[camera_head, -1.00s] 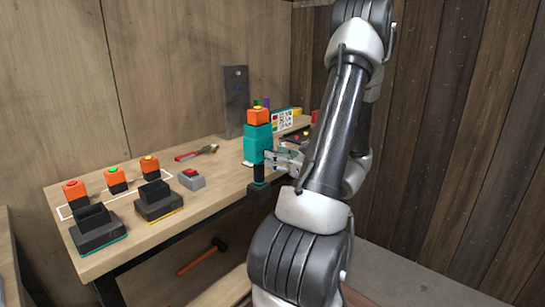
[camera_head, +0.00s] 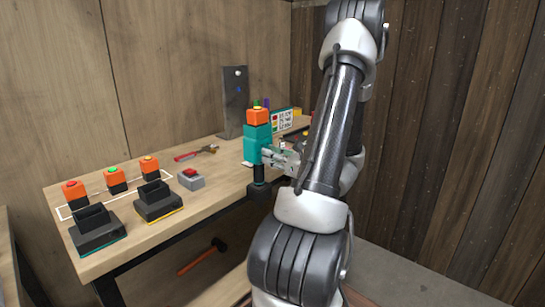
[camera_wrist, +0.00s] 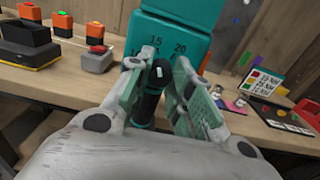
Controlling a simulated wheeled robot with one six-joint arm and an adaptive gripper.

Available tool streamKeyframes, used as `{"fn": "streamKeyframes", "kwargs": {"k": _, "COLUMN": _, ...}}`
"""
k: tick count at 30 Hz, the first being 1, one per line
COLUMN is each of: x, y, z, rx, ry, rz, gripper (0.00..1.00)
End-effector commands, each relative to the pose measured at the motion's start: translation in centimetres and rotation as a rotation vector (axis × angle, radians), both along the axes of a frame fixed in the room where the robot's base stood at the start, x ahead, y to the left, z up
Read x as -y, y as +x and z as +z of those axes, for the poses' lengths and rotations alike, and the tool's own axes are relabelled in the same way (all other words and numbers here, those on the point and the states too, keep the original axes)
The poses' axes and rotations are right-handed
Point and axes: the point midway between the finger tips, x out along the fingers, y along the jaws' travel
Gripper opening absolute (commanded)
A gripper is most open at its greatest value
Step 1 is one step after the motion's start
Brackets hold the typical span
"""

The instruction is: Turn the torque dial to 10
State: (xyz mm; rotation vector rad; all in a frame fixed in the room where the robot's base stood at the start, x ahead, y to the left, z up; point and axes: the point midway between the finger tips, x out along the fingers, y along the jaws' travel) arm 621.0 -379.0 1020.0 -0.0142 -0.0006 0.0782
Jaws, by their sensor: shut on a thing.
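The black dial (camera_wrist: 160,72) with a white mark sits below those numbers, between my fingers. My gripper (camera_wrist: 163,88) is shut on the dial. It also shows in the head view (camera_head: 275,157), at the tool's right side. Which number the white mark points to cannot be told.
Orange blocks (camera_head: 115,180), two dark chargers (camera_head: 94,230) and a grey box with a red button (camera_head: 191,179) are on the bench to the left. A colour-coded card (camera_head: 284,121) stands behind. A red-handled tool (camera_head: 195,154) lies near the wall.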

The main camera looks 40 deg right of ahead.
Motion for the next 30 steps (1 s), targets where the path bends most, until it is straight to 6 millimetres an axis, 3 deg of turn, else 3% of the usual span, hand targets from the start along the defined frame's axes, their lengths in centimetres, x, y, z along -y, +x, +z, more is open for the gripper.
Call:
{"fn": "streamKeyframes", "kwargs": {"k": 8, "x": 0.02, "y": -0.01, "z": -0.01, "rx": 0.009, "ry": -0.119, "rz": 0.0, "gripper": 0.0}}
{"fn": "streamKeyframes", "kwargs": {"k": 30, "x": 0.08, "y": -0.01, "z": 0.0, "rx": 0.056, "ry": -0.723, "rz": 0.001, "gripper": 0.0}}
